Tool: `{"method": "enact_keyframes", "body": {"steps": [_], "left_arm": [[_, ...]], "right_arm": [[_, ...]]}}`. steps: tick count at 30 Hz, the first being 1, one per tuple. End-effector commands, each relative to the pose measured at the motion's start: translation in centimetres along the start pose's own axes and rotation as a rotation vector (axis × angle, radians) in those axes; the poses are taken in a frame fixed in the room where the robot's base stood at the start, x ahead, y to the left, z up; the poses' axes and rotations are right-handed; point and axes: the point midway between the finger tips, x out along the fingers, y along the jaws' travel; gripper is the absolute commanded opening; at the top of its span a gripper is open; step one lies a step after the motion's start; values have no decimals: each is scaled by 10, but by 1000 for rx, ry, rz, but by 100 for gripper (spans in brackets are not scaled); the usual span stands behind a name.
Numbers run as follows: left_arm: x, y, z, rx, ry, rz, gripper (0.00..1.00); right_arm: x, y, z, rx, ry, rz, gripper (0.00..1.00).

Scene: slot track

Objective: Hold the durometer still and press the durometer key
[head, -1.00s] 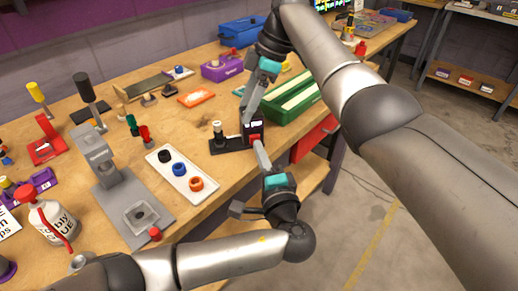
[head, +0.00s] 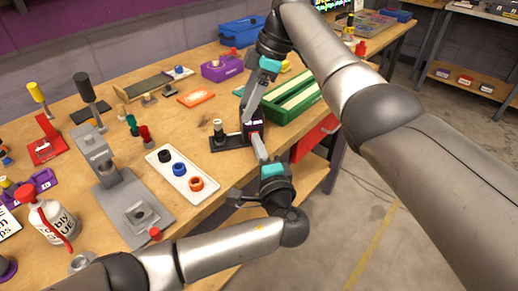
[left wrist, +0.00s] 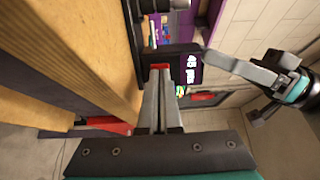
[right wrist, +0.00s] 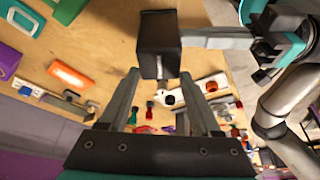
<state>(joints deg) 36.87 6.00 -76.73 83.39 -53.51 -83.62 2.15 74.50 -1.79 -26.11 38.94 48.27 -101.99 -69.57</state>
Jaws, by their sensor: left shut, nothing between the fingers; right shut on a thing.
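The durometer (head: 254,127) is a small black box with a lit display, at the bench's front edge. In the left wrist view its display (left wrist: 190,68) reads what looks like "45 pts". The red durometer key (left wrist: 160,66) is on the same face, left of the display. My right gripper (head: 246,117) is shut on the durometer, with fingers on opposite sides of the box (right wrist: 158,35). My left gripper (left wrist: 160,74) is shut and empty, its tips at the red key. I cannot tell whether they touch it. In the head view my left gripper (head: 255,138) partly covers that face.
A dark base with a small post (head: 218,130) stands left of the durometer. A white tray with rings (head: 182,175) and a grey stand (head: 122,190) are further left. A green tray (head: 290,103) lies right of it. Open floor lies in front of the bench.

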Motion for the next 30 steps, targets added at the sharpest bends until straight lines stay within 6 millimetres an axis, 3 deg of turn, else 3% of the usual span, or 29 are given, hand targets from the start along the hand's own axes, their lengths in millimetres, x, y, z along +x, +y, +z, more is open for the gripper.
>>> {"method": "enact_keyframes", "body": {"steps": [4,8,21,30], "left_arm": [[4,0,4,3,-9,-1,0],[-5,0,3,3,-7,0,0],[-100,1,0,-1,1,4,0],[-138,0,0,0,0,0,0]], "right_arm": [[7,-7,0,7,1,-35,0],[7,-7,0,7,2,-36,0],[7,-7,2,9,-2,-33,0],[7,-6,3,10,-4,-32,0]]}}
